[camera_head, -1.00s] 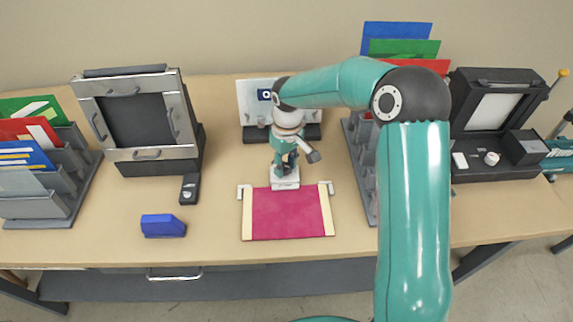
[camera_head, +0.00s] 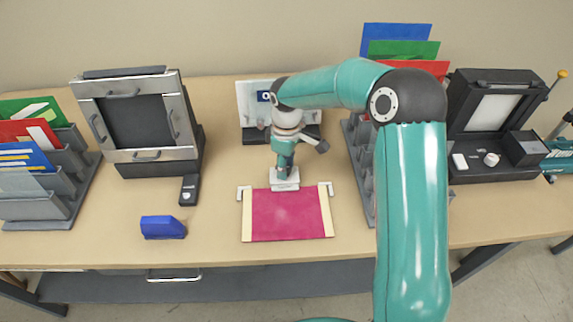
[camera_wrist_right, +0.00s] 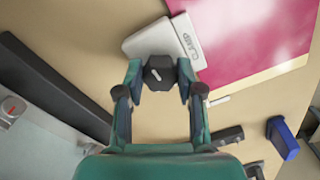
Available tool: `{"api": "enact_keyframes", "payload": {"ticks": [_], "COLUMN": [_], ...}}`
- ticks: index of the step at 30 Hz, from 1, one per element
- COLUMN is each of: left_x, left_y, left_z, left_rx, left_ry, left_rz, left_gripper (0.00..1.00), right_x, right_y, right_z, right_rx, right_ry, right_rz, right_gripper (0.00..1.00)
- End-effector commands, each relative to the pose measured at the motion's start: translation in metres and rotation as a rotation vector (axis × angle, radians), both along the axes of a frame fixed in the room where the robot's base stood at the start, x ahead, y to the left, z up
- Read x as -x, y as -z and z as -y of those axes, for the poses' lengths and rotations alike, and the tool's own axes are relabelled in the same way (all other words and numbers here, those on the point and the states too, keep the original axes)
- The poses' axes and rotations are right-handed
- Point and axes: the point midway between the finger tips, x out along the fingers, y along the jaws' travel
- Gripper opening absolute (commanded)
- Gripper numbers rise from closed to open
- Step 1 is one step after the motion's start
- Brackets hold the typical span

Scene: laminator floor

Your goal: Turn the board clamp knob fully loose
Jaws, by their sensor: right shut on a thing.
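The dark board clamp knob (camera_wrist_right: 160,66), with a pale pointer mark on its top, sits between my right fingertips in the right wrist view. My right gripper (camera_wrist_right: 160,74) is shut on it from both sides. In the head view my right gripper (camera_head: 286,171) points down over the white clamp base (camera_head: 285,185) at the back edge of the magenta board (camera_head: 288,215), and it hides the knob there. The clamp base also shows in the right wrist view (camera_wrist_right: 150,38), with a CLAMP label. My left gripper is out of sight.
A blue block (camera_head: 162,227) lies left of the board, and a small dark device (camera_head: 189,190) lies behind it. A framed black panel (camera_head: 140,112) stands farther back. File racks stand at left (camera_head: 40,207) and behind my right arm. The front table strip is mostly clear.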

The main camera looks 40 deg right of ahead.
Motion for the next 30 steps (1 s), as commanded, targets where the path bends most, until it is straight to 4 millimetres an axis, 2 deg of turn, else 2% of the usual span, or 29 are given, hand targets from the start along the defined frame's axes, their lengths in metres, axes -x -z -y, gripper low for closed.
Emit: {"api": "enact_keyframes", "payload": {"ticks": [5, 6, 10, 23, 26, 30], "left_x": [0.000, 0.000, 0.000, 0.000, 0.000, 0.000], "left_y": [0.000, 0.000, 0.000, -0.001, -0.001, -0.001], "left_z": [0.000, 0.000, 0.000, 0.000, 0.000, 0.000], "left_rx": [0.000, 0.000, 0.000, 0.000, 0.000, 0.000], "left_ry": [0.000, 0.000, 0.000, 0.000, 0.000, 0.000], "left_rz": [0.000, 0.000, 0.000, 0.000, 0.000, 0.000], "left_gripper": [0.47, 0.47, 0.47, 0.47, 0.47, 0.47], "right_x": [0.003, 0.003, 0.002, 0.000, 0.000, -0.001], "right_y": [0.002, 0.002, 0.002, -0.005, -0.015, -0.040], "right_z": [-0.001, -0.001, -0.001, 0.000, 0.000, 0.001], "right_rx": [-0.001, -0.001, -0.001, 0.000, 0.000, 0.000], "right_ry": [-0.002, -0.002, -0.001, 0.000, 0.001, 0.000], "right_rz": [-0.012, -0.012, -0.009, 0.000, 0.000, 0.001], "right_gripper": [0.02, 0.38, 0.60, 0.62, 0.62, 0.62]}}
